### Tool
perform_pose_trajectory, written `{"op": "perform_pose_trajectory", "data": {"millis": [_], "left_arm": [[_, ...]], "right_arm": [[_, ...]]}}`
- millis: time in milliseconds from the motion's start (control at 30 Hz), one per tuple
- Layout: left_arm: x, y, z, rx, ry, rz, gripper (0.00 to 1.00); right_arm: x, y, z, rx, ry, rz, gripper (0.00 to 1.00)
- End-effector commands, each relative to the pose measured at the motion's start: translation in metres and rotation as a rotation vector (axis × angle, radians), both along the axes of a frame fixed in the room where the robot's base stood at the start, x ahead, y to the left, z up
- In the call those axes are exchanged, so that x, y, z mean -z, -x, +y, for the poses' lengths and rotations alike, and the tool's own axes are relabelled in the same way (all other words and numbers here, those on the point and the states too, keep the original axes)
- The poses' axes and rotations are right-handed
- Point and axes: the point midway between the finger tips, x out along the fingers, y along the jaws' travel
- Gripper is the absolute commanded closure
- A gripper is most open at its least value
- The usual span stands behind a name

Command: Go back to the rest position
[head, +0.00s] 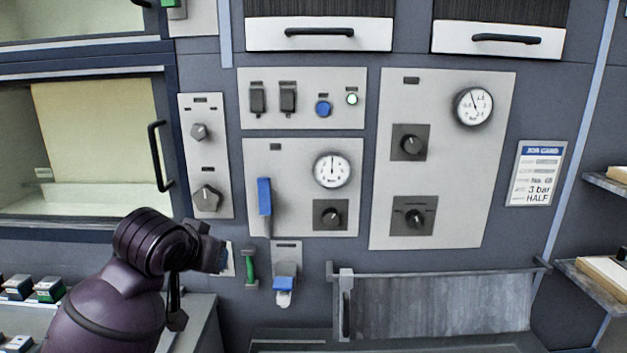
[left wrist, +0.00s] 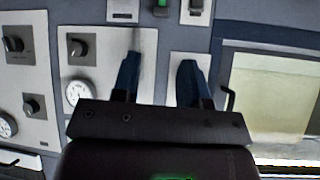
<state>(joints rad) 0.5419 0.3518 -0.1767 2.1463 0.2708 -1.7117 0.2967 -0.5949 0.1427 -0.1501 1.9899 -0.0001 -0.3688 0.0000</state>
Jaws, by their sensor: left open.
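My left arm comes in from the lower left in the head view. Its gripper (head: 222,258) is in front of the wall, beside a green handle (head: 249,268) and below the narrow two-knob panel (head: 206,155). In the left wrist view the two dark blue fingers of this gripper (left wrist: 159,78) are apart, with nothing between them. No contact with the panels can be seen. My right gripper is not in view.
The control wall holds a blue lever (head: 264,196), dials and knobs. A windowed door with a black handle (head: 160,156) is left. A grey flap (head: 430,304) is lower right; shelves (head: 600,280) stick out far right.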

Motion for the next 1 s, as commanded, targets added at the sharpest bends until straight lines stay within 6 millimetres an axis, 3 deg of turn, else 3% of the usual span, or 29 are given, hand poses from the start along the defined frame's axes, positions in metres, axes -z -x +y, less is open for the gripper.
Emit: {"op": "perform_pose_trajectory", "data": {"millis": [33, 200, 500, 800, 1000], "left_arm": [[0.023, 0.011, 0.005, -0.007, 0.002, 0.03, 0.6], [0.084, 0.048, 0.021, -0.029, -0.003, 0.111, 0.6], [0.172, 0.13, 0.047, -0.078, -0.011, 0.25, 0.6], [0.233, 0.227, 0.071, -0.143, -0.031, 0.391, 0.6], [0.252, 0.279, 0.082, -0.182, -0.048, 0.463, 0.6]], "right_arm": [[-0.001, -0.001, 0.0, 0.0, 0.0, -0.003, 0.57], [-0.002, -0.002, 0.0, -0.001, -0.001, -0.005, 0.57], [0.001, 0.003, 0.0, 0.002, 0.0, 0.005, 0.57], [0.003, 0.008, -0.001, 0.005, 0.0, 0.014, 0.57], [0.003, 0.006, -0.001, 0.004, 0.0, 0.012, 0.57]]}}
